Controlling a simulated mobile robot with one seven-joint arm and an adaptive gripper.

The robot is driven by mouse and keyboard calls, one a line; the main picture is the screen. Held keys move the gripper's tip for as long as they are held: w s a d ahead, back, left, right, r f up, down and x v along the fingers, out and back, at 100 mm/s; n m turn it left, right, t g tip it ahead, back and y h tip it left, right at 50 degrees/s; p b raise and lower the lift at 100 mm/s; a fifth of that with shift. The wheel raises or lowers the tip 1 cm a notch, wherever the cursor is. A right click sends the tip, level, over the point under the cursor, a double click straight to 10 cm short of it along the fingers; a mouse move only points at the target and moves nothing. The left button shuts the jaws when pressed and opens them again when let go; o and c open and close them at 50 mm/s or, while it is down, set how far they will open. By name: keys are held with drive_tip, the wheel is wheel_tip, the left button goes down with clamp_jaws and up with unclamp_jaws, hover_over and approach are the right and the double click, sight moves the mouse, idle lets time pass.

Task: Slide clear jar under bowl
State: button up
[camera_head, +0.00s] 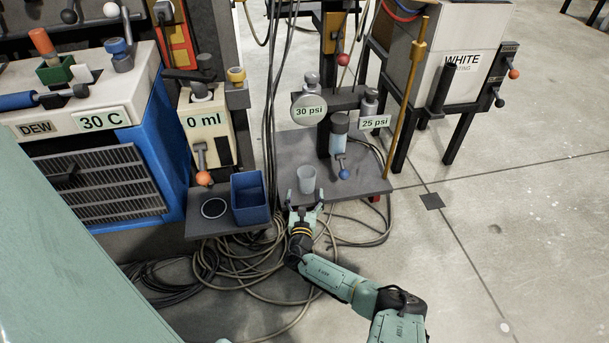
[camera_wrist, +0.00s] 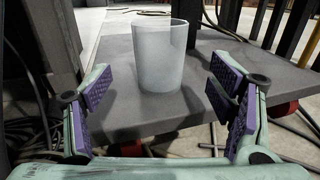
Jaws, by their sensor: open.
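The clear jar (camera_head: 307,180) is a translucent, pale, open-topped cup standing upright on a grey platform (camera_head: 364,183), near its front edge. In the wrist view the jar (camera_wrist: 160,55) stands just beyond and between my open fingers, with a visible gap on both sides. My gripper (camera_head: 305,205) is open and empty at the platform's front edge; its purple pads also show in the wrist view (camera_wrist: 160,95). I cannot identify a bowl for certain; a clear vessel with a dark top and a blue-knobbed valve (camera_head: 340,135) hangs over the platform to the right of the jar.
A blue bin (camera_head: 249,211) and a dark ring (camera_head: 214,208) are on a lower shelf (camera_head: 205,230) to the left. Hoses (camera_head: 240,262) lie on the floor. Posts and hanging cables rise behind the jar. A orange-brown pole (camera_head: 405,100) stands right. Open floor lies further right.

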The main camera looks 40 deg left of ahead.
sight(306, 186)
drive_tip(key=b+x, duration=0.3)
drive_tip(key=x, duration=0.4)
drive_tip(key=shift+f, duration=0.15)
drive_tip(key=shift+w+a, duration=0.3)
drive_tip(key=shift+w, duration=0.15)
drive_tip(key=shift+c, duration=0.3)
drive_tip(key=c, duration=1.2)
